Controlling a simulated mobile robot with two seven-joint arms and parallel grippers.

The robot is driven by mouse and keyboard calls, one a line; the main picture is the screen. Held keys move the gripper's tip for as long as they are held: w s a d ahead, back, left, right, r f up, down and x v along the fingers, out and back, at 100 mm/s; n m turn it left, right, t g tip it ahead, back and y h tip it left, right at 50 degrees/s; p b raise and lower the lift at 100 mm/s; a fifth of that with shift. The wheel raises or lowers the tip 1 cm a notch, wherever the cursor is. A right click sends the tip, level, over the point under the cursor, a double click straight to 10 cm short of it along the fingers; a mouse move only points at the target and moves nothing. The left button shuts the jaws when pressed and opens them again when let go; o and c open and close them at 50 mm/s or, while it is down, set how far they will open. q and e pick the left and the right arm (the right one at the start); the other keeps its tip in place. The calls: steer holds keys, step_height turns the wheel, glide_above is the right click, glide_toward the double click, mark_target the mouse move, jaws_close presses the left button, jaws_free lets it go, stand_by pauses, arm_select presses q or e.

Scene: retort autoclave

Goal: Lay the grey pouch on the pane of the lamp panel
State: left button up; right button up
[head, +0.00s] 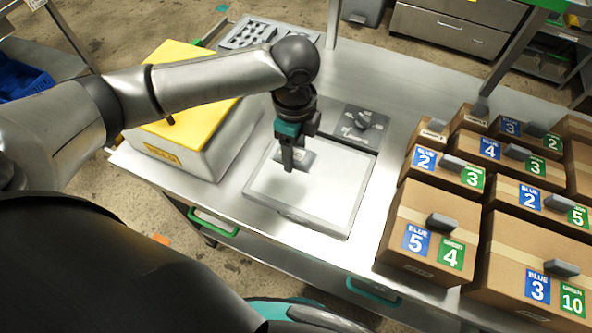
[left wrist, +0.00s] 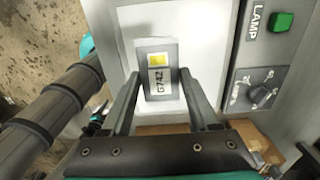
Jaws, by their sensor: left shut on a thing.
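The grey pouch (left wrist: 157,90) has a yellow square and a printed white label in the left wrist view. My left gripper (left wrist: 158,78) is shut on it, with one finger at each side. In the head view the pouch (head: 303,158) shows beside the fingertips of my left gripper (head: 288,166), over the far part of the white pane (head: 310,195). The pane also fills the background in the left wrist view (left wrist: 205,35). I cannot tell whether the pouch touches the pane. My right gripper is not in view.
A yellow-topped box (head: 185,125) stands left of the pane. Several numbered cardboard boxes (head: 428,215) stand to the right. A grey tray (head: 255,35) lies behind.

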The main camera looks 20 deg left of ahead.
mark_target(295, 153)
arm_select(q)
step_height(295, 153, down, 8)
steer(key=shift+f+b, duration=0.1)
steer(key=shift+b, duration=0.5)
steer(key=shift+f, duration=0.15)
steer(key=o, duration=1.4)
steer(key=shift+c, duration=0.2)
step_height(295, 153, up, 12)
steer(key=shift+r+p, duration=0.2)
steer(key=shift+p, duration=0.75)
